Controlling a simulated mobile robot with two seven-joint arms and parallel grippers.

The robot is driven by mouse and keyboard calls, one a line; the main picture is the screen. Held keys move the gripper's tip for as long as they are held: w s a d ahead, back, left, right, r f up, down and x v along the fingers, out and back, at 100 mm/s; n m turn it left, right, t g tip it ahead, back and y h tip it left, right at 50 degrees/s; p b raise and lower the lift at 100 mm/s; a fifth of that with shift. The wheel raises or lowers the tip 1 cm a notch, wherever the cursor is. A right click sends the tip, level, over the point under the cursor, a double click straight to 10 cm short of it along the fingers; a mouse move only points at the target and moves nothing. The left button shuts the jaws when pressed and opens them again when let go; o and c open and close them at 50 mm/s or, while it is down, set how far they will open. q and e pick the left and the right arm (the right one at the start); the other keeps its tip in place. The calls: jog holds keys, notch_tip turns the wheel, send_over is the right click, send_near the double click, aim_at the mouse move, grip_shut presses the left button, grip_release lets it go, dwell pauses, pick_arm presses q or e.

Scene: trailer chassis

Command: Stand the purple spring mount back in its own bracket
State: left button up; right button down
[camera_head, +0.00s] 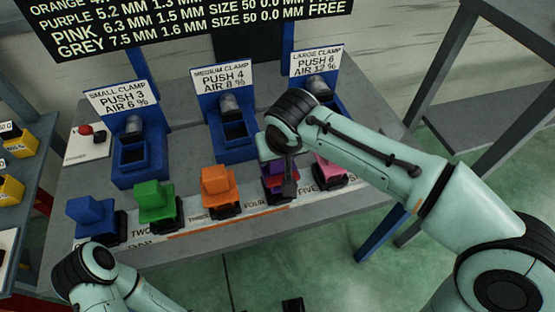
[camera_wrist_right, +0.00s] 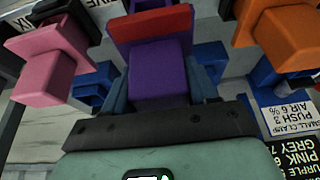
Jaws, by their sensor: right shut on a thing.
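The purple spring mount (camera_head: 276,182) is in the row on the bench front, between the orange and pink mounts, partly hidden by my right wrist. My right gripper (camera_head: 288,180) points down at it. In the right wrist view the purple mount (camera_wrist_right: 160,78) sits between the two blue-grey fingers (camera_wrist_right: 160,92), which are shut on it. A red part (camera_wrist_right: 150,28) shows beyond the purple block. A dark bracket (camera_head: 283,197) is under or beside it in the head view; I cannot tell whether the mount is seated in it. My left gripper is out of view.
Blue (camera_head: 90,212), green (camera_head: 152,198), orange (camera_head: 217,183) and pink (camera_head: 328,171) mounts stand in the same row on black brackets. Blue small, medium and large clamp stations (camera_head: 140,165) with signs stand behind. The bench's left front has some bare grey surface.

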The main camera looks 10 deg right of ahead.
jog(key=shift+f, duration=0.85)
jog(key=shift+f, duration=0.1)
jog(key=shift+c, duration=1.6)
grip_release()
jog(key=shift+f, duration=0.1)
jog(key=shift+r, duration=0.2)
jog(key=p+v, duration=0.1)
jog(key=v, duration=1.1)
jog(key=shift+p, duration=0.35)
jog(key=shift+s+f, duration=0.1)
jog(key=shift+s, duration=0.05)
